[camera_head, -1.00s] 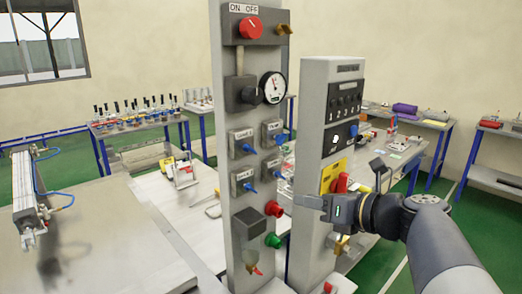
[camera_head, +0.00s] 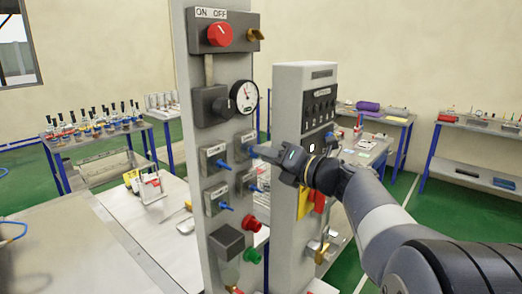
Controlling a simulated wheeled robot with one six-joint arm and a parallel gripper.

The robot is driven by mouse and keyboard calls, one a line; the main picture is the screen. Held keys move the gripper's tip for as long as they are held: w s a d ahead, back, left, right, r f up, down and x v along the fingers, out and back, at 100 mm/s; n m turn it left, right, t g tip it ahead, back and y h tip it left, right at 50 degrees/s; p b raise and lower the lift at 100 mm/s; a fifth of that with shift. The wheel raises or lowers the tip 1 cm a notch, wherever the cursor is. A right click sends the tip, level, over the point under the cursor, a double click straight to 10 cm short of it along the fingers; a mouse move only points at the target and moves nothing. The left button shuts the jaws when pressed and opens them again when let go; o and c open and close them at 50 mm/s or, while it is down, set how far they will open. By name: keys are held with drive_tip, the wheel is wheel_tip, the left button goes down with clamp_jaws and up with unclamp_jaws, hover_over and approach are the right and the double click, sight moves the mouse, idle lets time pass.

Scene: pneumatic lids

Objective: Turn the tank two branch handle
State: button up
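A tall grey panel (camera_head: 205,120) carries several small valve boxes with blue handles. The upper left box has a blue handle (camera_head: 224,165), the lower left one a blue handle (camera_head: 226,207), and the lower right one a blue handle (camera_head: 254,188). The box labels are too small to read surely, so I cannot tell which is tank two. My gripper (camera_head: 259,152) comes in from the right, its tip at or just beside the upper right valve box (camera_head: 244,142). It largely hides that box's handle. Contact and finger opening are unclear.
The panel also bears a red ON/OFF knob (camera_head: 219,35), a gauge (camera_head: 244,96), a red button (camera_head: 254,221) and a green button (camera_head: 252,256). A second grey panel (camera_head: 287,130) stands close behind my gripper. Benches line the walls.

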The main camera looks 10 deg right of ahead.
drive_tip(key=shift+x, duration=0.95)
clamp_jaws()
